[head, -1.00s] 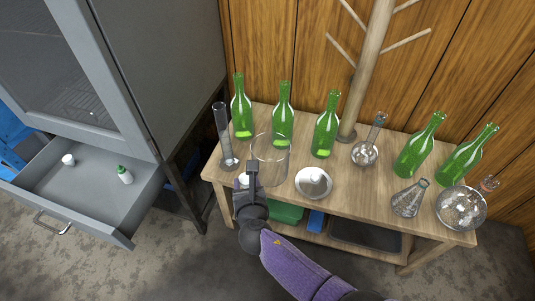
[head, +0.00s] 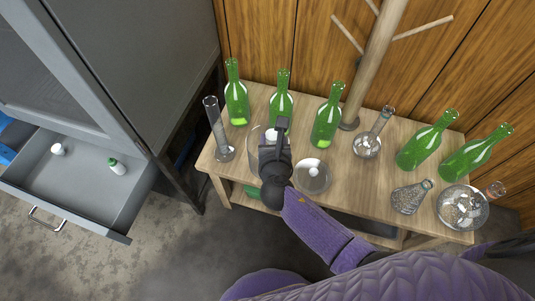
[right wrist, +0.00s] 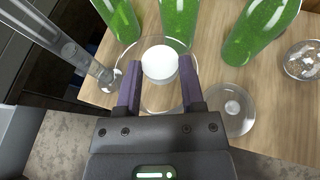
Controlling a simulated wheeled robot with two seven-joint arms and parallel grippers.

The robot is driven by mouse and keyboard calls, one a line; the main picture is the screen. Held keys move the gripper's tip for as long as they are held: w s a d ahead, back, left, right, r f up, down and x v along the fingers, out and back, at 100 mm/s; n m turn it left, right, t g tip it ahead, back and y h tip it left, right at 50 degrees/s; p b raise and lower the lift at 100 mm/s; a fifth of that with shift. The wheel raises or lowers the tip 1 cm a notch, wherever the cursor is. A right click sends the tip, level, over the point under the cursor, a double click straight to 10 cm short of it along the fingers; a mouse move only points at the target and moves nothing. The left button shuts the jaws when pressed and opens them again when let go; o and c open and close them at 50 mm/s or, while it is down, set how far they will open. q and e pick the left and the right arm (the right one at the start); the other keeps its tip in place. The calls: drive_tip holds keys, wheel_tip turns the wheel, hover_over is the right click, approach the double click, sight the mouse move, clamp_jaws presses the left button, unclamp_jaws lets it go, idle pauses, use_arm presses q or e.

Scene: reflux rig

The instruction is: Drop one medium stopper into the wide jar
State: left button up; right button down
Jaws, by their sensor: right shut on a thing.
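The wide jar is a clear glass cylinder (head: 252,145) at the left front of the wooden table, partly hidden behind my right gripper (head: 277,130) in the head view. In the right wrist view, my right gripper (right wrist: 160,88) is shut on a white round stopper (right wrist: 160,62) between its fingertips. The stopper appears inside the outline of the jar's mouth there. I cannot tell whether it is above the rim or below it. My left gripper is not in view.
Green bottles (head: 236,95) stand behind the jar. A graduated cylinder (head: 217,130) is left of it, a shallow glass dish (head: 312,178) right. Flasks (head: 408,198) stand farther right. An open drawer (head: 90,190) holds a white piece (head: 58,149) and a green-capped bottle (head: 117,166).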

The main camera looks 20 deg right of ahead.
wheel_tip(320, 180, down, 2)
drive_tip(key=shift+f+b, duration=0.15)
drive_tip(key=shift+b, duration=0.5)
drive_tip(key=shift+c, duration=0.6)
unclamp_jaws()
use_arm(q)
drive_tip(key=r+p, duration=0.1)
drive_tip(key=p, duration=0.1)
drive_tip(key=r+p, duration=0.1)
drive_tip(key=p, duration=0.2)
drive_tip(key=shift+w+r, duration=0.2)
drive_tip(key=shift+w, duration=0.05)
use_arm(e)
drive_tip(key=v, duration=1)
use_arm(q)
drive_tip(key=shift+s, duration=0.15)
use_arm(e)
drive_tip(key=shift+s+a+f, duration=0.1)
